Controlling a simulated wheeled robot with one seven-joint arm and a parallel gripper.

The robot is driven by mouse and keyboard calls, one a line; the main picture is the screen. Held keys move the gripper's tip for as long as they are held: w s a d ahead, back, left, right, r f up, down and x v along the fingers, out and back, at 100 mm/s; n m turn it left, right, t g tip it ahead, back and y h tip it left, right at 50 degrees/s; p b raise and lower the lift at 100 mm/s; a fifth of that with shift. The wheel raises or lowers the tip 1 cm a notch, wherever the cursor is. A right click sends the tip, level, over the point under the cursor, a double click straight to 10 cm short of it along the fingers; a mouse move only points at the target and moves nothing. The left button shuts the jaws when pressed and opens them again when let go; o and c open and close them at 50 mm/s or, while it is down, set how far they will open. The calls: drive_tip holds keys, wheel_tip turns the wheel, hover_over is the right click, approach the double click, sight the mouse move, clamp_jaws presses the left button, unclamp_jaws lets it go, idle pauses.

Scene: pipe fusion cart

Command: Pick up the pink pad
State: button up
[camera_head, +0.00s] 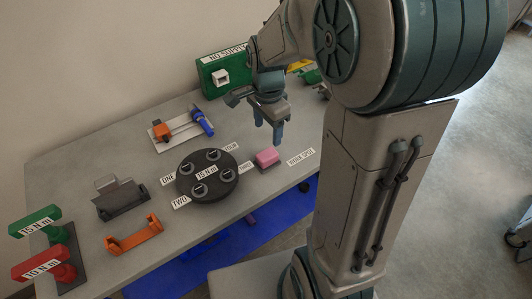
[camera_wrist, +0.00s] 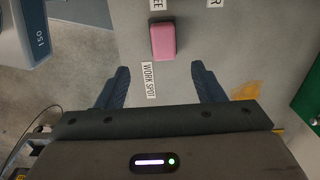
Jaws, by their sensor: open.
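The pink pad (camera_head: 267,157) is a small rounded block lying on the grey table, to the right of the round black plate in the head view. In the wrist view the pink pad (camera_wrist: 163,41) lies beyond the fingertips, roughly midway between their lines. My gripper (camera_head: 278,136) hangs above the table close to the pad, fingers pointing down. In the wrist view my gripper (camera_wrist: 163,72) is open, with two dark blue fingers spread wide and nothing between them but the table and part of a label. The fingers do not appear to touch the pad.
A "WORK SPOT" label (camera_head: 301,157) lies beside the pad. The round black plate (camera_head: 190,188) carries several fittings. A green box (camera_head: 213,82), an orange-and-blue tool (camera_head: 203,121), an orange bracket (camera_head: 134,236) and red (camera_head: 42,263) and green (camera_head: 35,221) handles stand around the table.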

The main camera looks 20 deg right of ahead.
hover_over(267, 154)
drive_tip(key=f, duration=0.6)
drive_tip(key=shift+s+f, duration=0.25)
drive_tip(key=shift+s, duration=0.05)
drive_tip(key=shift+w+f+p, duration=0.15)
drive_tip(key=shift+f+p, duration=0.15)
drive_tip(key=shift+f, duration=1.05)
drive_tip(key=shift+w+f+p, duration=0.15)
drive_tip(key=shift+f+p, duration=0.15)
drive_tip(key=shift+f, duration=1.05)
drive_tip(key=c, duration=1.1)
drive_tip(key=shift+r, duration=0.2)
wheel_tip(267, 154, up, 4)
drive_tip(key=shift+w+f+b, duration=0.1)
drive_tip(key=shift+f+b, duration=0.05)
drive_tip(key=shift+b, duration=0.25)
drive_tip(key=s+d+r, duration=0.2)
drive_tip(key=d, duration=0.1)
drive_tip(key=s+d+r+b, duration=0.1)
drive_tip(key=d+r, duration=0.1)
drive_tip(key=d, duration=0.2)
drive_tip(key=s+d+r, duration=0.2)
drive_tip(key=d+r, duration=0.1)
drive_tip(key=shift+s+d, duration=0.2)
drive_tip(key=shift+s, duration=0.15)
